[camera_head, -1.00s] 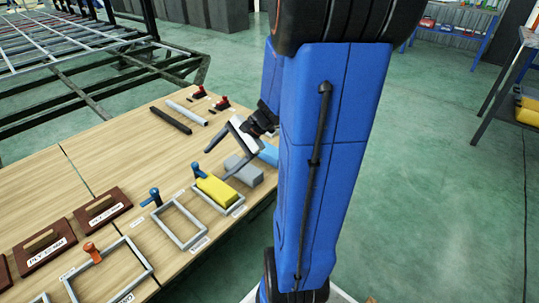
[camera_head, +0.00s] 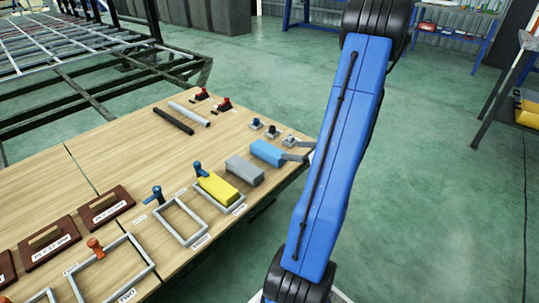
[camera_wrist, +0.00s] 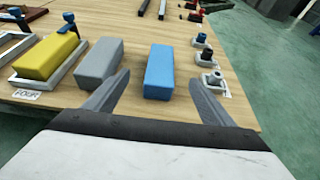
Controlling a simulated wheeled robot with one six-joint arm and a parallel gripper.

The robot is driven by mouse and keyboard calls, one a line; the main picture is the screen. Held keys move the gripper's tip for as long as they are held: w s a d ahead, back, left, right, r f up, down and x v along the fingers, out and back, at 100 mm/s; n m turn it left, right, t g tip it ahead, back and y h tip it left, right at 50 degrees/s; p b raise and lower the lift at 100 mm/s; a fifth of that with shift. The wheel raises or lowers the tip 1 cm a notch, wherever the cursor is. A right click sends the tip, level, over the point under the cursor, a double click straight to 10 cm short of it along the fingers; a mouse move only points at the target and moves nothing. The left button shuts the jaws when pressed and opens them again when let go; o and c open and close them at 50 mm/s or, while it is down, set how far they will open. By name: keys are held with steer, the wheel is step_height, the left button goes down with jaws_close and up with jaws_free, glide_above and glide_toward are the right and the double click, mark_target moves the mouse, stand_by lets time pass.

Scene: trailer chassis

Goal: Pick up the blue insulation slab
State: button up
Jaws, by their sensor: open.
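The blue insulation slab (camera_head: 267,152) lies flat on the wooden table near its right edge. In the wrist view the blue slab (camera_wrist: 159,71) lies ahead of my gripper (camera_wrist: 158,95), between the lines of its two spread fingers. My gripper is open and empty. In the head view the fingers (camera_head: 294,150) show just right of the slab, and my blue arm hides the rest of the gripper. I cannot tell from these frames how high the fingers are above the table.
A grey slab (camera_head: 245,170) lies left of the blue one. A yellow slab (camera_head: 217,188) sits in a grey frame beyond it. Small knobbed fittings (camera_wrist: 208,55) stand right of the blue slab. Empty frames (camera_head: 181,222), brown boards (camera_head: 105,207) and two tubes (camera_head: 189,113) lie elsewhere on the table.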

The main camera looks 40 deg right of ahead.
mark_target(269, 149)
steer(key=x, duration=1.2)
steer(key=shift+w+d+f, duration=0.1)
steer(key=shift+d+f, duration=0.05)
steer(key=x, duration=0.5)
steer(key=shift+d+f, duration=0.1)
steer(key=shift+f, duration=0.1)
steer(key=c, duration=1.2)
